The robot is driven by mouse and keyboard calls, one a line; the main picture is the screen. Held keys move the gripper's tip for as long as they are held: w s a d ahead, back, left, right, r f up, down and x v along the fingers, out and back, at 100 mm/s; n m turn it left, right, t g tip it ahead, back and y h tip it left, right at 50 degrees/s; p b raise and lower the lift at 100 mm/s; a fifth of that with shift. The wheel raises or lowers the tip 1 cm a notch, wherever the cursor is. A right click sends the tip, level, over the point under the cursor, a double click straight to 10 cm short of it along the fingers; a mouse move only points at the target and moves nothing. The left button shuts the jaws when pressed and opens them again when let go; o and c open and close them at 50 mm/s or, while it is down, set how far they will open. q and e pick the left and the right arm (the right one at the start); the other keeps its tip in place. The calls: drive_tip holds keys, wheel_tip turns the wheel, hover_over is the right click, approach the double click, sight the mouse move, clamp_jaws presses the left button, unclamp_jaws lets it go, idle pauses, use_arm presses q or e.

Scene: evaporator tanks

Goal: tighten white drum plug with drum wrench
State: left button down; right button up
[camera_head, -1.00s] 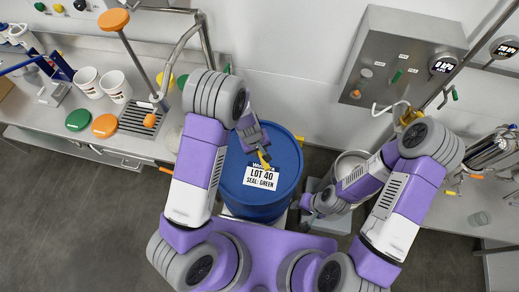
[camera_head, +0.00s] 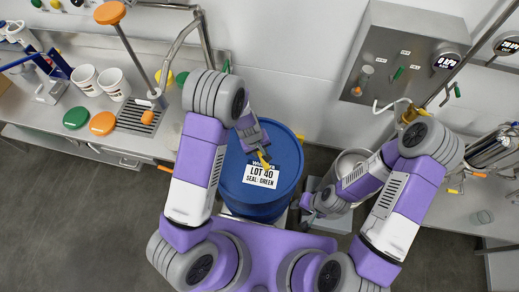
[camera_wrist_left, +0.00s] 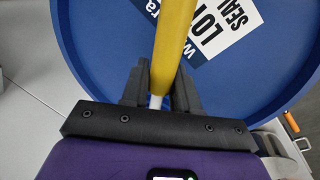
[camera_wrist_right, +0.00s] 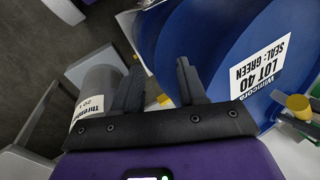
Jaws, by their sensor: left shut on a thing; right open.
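A blue drum (camera_head: 288,150) stands in front of me in the head view, with a white LOT 40, SEAL: GREEN label (camera_head: 262,176) on its top. My left gripper (camera_head: 262,152) is over the drum top, shut on the yellow drum wrench (camera_wrist_left: 176,35). The wrench covers part of the label in the left wrist view. A small white piece shows between the left fingers; I cannot tell what it is. My right gripper (camera_wrist_right: 158,78) is open and empty, beside the drum at its right. I cannot make out the white drum plug.
A grey container (camera_wrist_right: 97,85) with a label stands near my right gripper. The left bench (camera_head: 55,122) holds white cups (camera_head: 88,82) and green and orange lids. A steel control box (camera_head: 392,58) is on the wall. A right bench (camera_head: 447,215) carries a clear jar (camera_head: 482,217).

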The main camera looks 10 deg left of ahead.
use_arm(q)
drive_tip(key=shift+s+a+m, duration=0.15)
drive_tip(key=shift+a+m, duration=0.15)
drive_tip(key=shift+a, duration=0.05)
drive_tip(key=shift+s+a+m+b, duration=0.15)
drive_tip(key=shift+a+m+b, duration=0.15)
drive_tip(key=shift+b, duration=0.05)
drive_tip(key=shift+s+a+m+b, duration=0.3)
drive_tip(key=shift+a+m, duration=0.4)
drive_tip(key=shift+s+a+m+g, duration=0.2)
drive_tip(key=shift+a+m+g, duration=0.1)
drive_tip(key=shift+a+m, duration=0.35)
